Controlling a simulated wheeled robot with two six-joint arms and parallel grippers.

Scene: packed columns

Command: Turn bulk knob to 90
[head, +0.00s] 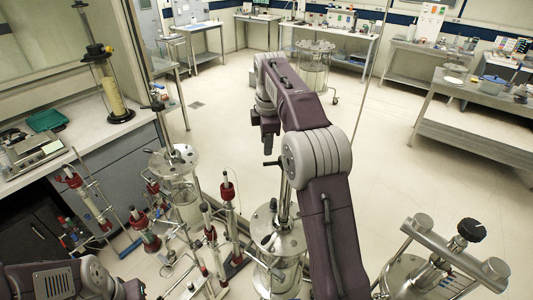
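No label for the bulk knob is legible, so I cannot tell for sure which knob it is. A black knob (471,230) sits on the steel apparatus (440,253) at the lower right. My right arm rises from the bottom centre and bends over. My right gripper (269,145) hangs small and dark near the picture's middle, above a steel-lidded column, apart from both knobs. Its fingers are too small to tell open or shut. My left arm shows at the bottom left; its gripper cannot be made out.
Steel-lidded vessels (173,161) and several thin red-capped columns (228,190) crowd the lower left. The left bench (90,125) holds a green tray (47,120) and a balance. Side tables (480,122) stand at the right and back. The middle floor is clear.

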